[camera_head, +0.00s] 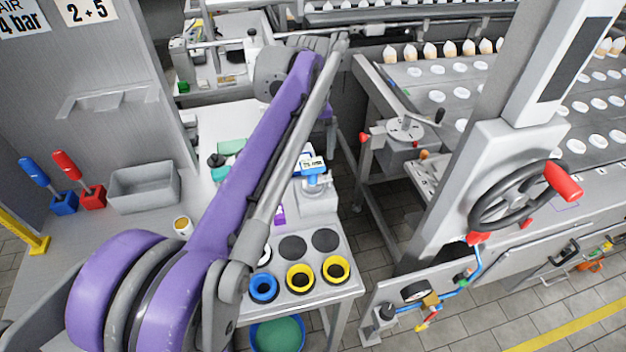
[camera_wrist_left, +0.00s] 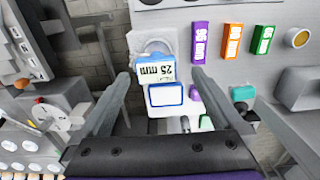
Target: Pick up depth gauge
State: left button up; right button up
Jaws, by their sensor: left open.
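A white device with a blue-bordered display (camera_wrist_left: 165,95), which looks like the depth gauge, shows in the left wrist view. It lies against a blue label marked 25 mm (camera_wrist_left: 153,71), near a grey stand (camera_wrist_left: 146,42). In the head view the blue-and-white label (camera_head: 313,163) sits above the same grey stand (camera_head: 318,202) on the bench. My left gripper (camera_wrist_left: 162,85) is open, its fingers apart on either side of the device in the picture, with nothing visibly held. In the head view my purple arm largely hides it. My right gripper is not in view.
Purple (camera_wrist_left: 200,42), orange (camera_wrist_left: 231,40) and green (camera_wrist_left: 263,39) labelled pieces lie beside the stand. Blue (camera_head: 263,288) and yellow (camera_head: 300,278) rings sit at the bench's front. A grey bin (camera_head: 145,188) stands left. A handwheel machine (camera_head: 505,195) stands right, across a floor gap.

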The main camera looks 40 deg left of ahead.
aim_at(312, 163)
pick_arm(q)
jog(key=f, duration=0.5)
jog(key=shift+w+d+f, duration=0.1)
jog(key=shift+w, duration=0.15)
grip_shut()
notch_tip(312, 163, up, 10)
jog(key=shift+p, duration=0.35)
dwell(0.4)
